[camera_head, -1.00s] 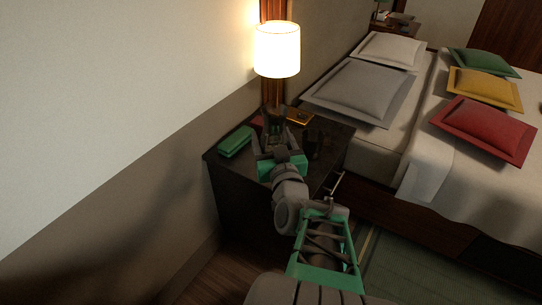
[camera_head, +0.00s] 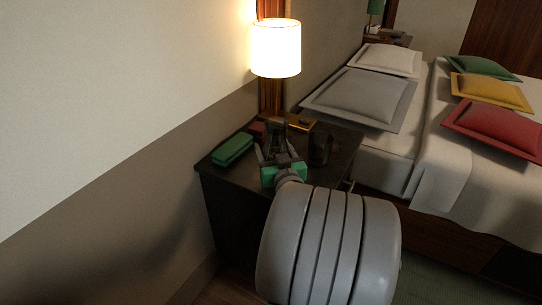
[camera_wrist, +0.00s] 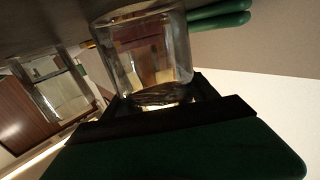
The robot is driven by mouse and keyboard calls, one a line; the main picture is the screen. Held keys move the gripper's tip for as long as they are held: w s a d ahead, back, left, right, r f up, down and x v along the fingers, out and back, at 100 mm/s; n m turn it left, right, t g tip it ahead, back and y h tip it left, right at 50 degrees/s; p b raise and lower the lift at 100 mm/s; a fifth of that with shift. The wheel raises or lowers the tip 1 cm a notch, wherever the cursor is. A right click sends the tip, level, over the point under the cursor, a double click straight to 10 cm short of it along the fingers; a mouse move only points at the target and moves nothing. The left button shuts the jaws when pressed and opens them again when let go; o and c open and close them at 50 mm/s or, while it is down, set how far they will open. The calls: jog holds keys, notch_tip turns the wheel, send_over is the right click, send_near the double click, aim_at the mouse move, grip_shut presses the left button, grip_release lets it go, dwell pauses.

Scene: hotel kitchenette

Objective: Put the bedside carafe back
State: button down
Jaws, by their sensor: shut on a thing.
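My gripper (camera_head: 277,156) is over the dark nightstand (camera_head: 228,182) in the head view, its fingers pointing toward the lamp. In the wrist view my gripper (camera_wrist: 158,98) is shut on a clear glass vessel, which looks like the carafe (camera_wrist: 143,50). The carafe is hard to make out in the head view. Its far end is close to the grey nightstand surface in the wrist view; I cannot tell whether it touches. A second glass vessel (camera_wrist: 58,92) stands apart to the left in the wrist view; a dark glass (camera_head: 320,149) shows right of my gripper in the head view.
A small red item (camera_head: 258,131) and a yellowish tray (camera_head: 300,124) lie at the back, near the lit lamp (camera_head: 276,48). The bed (camera_head: 400,150) is to the right, the wall to the left.

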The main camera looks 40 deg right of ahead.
jog(key=shift+r, duration=0.2)
jog(key=shift+c, duration=1.2)
grip_release()
jog(key=shift+f, duration=0.2)
jog(key=shift+r, duration=0.1)
jog(key=shift+s, duration=0.2)
jog(key=v, duration=1)
jog(key=shift+s+a, duration=0.1)
jog(key=shift+s, duration=0.15)
jog(key=shift+s+a, duration=0.4)
jog(key=shift+s, duration=0.1)
jog(key=shift+r, duration=0.15)
